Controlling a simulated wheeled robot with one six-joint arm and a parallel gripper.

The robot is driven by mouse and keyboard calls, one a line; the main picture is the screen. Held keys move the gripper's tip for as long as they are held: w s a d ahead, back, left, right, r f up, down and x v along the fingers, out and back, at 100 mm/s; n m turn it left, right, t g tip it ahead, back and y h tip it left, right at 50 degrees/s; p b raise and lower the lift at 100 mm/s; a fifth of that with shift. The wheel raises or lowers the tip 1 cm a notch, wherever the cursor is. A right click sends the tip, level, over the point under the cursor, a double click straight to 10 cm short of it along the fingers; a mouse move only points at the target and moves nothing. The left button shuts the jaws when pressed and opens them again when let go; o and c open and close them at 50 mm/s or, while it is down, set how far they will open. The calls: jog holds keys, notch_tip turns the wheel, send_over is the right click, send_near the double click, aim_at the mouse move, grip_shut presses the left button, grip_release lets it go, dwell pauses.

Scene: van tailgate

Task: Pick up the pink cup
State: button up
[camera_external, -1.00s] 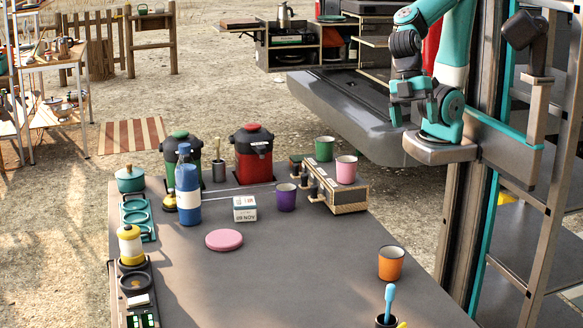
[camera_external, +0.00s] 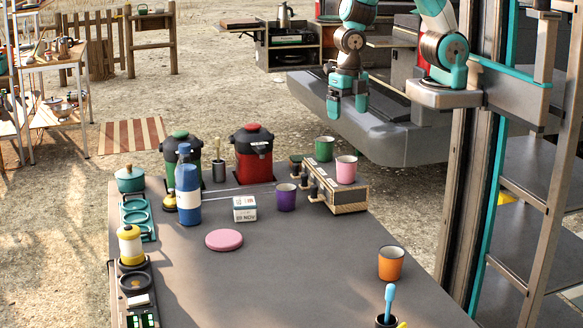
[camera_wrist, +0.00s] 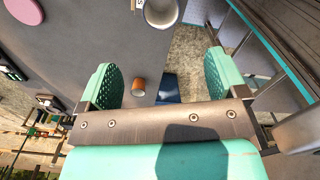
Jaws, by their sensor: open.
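The pink cup (camera_external: 346,169) stands upright on top of the wooden-sided box (camera_external: 346,197) at the table's right rear edge, beside the green cup (camera_external: 324,149). My gripper (camera_external: 348,106) points down, open and empty, above and apart from the pink cup. In the wrist view my gripper (camera_wrist: 163,80) has its two teal fingers wide apart with nothing held between them. A pale-mouthed cup (camera_wrist: 161,12) is cut by the top edge there; its colour is unclear, so I cannot tell if it is the pink one.
On the table (camera_external: 290,275) stand a purple cup (camera_external: 286,198), a date block (camera_external: 244,209), a blue bottle (camera_external: 188,190), a pink disc (camera_external: 224,240) and an orange cup (camera_external: 391,263). Red (camera_external: 252,155) and green (camera_external: 184,158) dispensers stand at the back. The table's middle is clear.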

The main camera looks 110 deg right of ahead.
jog(key=p, duration=0.2)
send_near(347, 168)
jog(key=f, duration=0.2)
jog(key=d+f, duration=0.1)
jog(key=f, duration=0.1)
jog(key=s+d+f, duration=0.1)
jog(key=shift+d+f, duration=0.2)
jog(key=shift+f, duration=0.2)
jog(key=shift+d+f+p, duration=0.1)
jog(key=shift+f+p, duration=0.95)
jog(key=shift+f, duration=1.6)
jog(key=c, duration=1)
